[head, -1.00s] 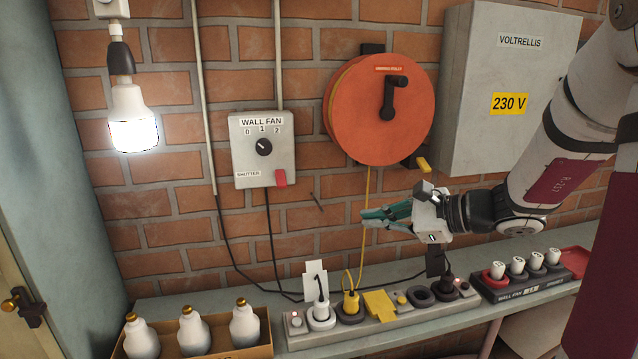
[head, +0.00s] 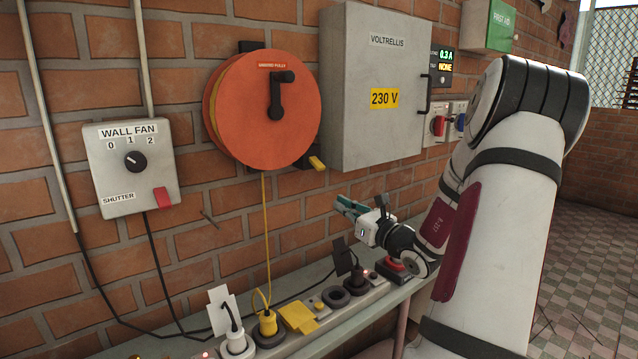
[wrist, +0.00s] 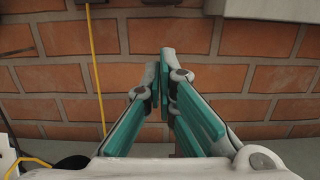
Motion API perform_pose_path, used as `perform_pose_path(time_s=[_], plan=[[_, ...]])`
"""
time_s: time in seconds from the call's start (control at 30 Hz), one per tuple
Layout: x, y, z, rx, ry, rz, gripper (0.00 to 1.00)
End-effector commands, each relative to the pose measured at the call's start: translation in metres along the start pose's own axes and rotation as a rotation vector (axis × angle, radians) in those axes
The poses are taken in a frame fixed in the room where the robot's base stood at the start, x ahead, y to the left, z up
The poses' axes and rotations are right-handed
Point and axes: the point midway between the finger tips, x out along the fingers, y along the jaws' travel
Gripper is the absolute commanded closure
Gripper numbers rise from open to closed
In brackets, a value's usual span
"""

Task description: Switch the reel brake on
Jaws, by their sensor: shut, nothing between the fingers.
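The orange cable reel (head: 262,110) hangs on the brick wall, with a black crank on its face and a yellow cable hanging from it. A small yellow lever (head: 317,163) sticks out on a dark bracket at the reel's lower right; I take it for the reel brake. My gripper (head: 340,204) is shut and empty, apart from the lever and a little below and right of it in the head view. In the wrist view my teal fingers (wrist: 164,85) are together, pointing at bare brick. The yellow cable (wrist: 95,70) runs down at their left.
The grey 230 V cabinet (head: 375,90) is on the wall above my gripper. The wall fan box (head: 130,165) is at left. A power strip (head: 300,335) with plugs lies on the shelf below.

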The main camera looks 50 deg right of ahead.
Motion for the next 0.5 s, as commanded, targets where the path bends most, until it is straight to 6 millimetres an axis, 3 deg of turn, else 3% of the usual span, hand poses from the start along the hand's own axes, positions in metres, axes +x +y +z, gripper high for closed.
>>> perform_pose_path(time_s=[0.23,0.5], plan=[[0.013,0.001,0.000,-0.002,-0.001,0.003,1.00],[0.063,0.002,-0.001,-0.001,-0.001,0.005,1.00]])
